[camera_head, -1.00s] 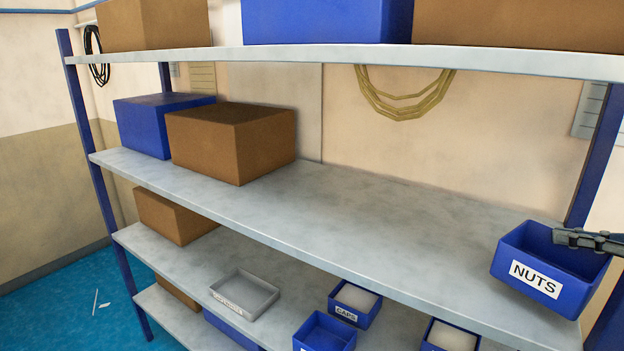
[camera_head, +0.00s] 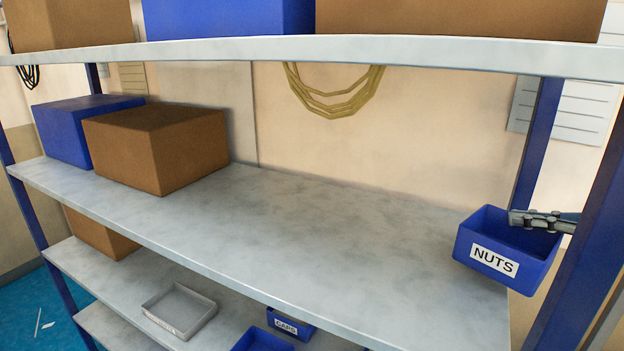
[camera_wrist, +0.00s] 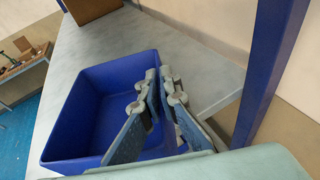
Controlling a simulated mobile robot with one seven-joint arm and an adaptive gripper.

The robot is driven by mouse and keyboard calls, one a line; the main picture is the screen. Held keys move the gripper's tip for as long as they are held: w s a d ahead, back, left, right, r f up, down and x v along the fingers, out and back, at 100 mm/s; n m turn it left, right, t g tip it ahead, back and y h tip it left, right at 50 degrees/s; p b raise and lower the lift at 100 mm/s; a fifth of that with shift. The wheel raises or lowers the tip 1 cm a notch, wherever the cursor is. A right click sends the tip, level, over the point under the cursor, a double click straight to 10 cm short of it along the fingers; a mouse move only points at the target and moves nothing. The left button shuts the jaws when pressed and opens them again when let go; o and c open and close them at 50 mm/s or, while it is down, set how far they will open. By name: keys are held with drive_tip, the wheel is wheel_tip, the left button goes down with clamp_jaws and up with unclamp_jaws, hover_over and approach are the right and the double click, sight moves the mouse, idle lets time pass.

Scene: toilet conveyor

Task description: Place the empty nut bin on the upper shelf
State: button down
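The blue nut bin (camera_head: 484,263), labelled "NUTS", is empty inside in the wrist view (camera_wrist: 84,112). It is at the right end of the wide middle shelf board (camera_head: 330,230), partly past the board's end in the head view. Whether its base touches the board is unclear. My gripper (camera_head: 520,221) reaches in from the right over the bin's right wall. In the wrist view, my gripper (camera_wrist: 160,76) has its fingers close together on that wall, one inside the bin and one outside.
A blue box (camera_head: 72,128) and a brown box (camera_head: 160,150) stand at the board's left end; its middle is clear. A top board (camera_head: 320,50) runs above. A blue post (camera_head: 580,240) stands close right of the bin. A grey tray (camera_head: 180,310) and small bins sit below.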

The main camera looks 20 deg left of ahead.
drive_tip(key=shift+w+d, duration=0.15)
drive_tip(key=shift+w, duration=0.05)
drive_tip(key=b, duration=1.5)
hover_over(449, 291)
wheel_tip(449, 291, down, 4)
drive_tip(key=shift+r, duration=0.25)
drive_tip(key=c, duration=2.2)
unclamp_jaws()
drive_tip(key=shift+f, duration=0.1)
drive_tip(key=shift+o, duration=0.2)
